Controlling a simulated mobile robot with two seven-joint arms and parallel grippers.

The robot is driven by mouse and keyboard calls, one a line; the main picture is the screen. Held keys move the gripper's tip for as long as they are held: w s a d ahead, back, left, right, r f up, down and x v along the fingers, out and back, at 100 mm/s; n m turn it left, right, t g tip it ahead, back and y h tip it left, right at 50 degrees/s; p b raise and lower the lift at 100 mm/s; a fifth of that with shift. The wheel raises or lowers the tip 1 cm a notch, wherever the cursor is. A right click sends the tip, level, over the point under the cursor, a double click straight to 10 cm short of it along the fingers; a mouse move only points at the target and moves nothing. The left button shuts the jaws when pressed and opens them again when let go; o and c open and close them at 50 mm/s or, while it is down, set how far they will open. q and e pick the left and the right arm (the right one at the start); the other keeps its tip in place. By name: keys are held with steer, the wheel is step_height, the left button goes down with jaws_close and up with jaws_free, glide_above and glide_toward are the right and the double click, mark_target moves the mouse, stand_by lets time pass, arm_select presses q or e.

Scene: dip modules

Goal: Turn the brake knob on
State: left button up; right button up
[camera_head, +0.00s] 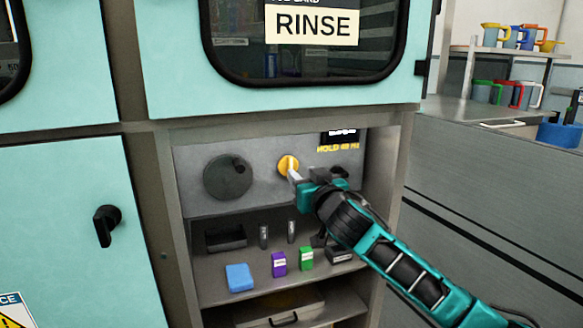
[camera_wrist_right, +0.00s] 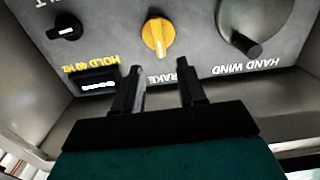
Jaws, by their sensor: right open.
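The brake knob (camera_head: 288,165) is a round yellow knob on the grey panel in the recess, right of the large dark hand-wind wheel (camera_head: 228,177). In the right wrist view the knob (camera_wrist_right: 157,34) shows upside down above the partly hidden label BRAKE, with its pointer ridge running up and down the picture. My right gripper (camera_head: 293,175) reaches it from the lower right. In the wrist view the right gripper (camera_wrist_right: 160,82) has its two fingers apart, with nothing between them and the tips just short of the knob. My left gripper is not in view.
A small black knob (camera_wrist_right: 66,28) and a display (camera_wrist_right: 97,84) marked HOLD 40 Hz sit beside the brake knob. Below the panel a shelf holds a blue block (camera_head: 239,277), a purple box (camera_head: 279,264) and a green box (camera_head: 306,258). The recess side walls are close.

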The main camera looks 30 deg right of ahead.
mark_target(292, 164)
steer(key=b+x, duration=0.1)
steer(key=x, duration=0.6)
steer(key=shift+w, duration=0.4)
jaws_close()
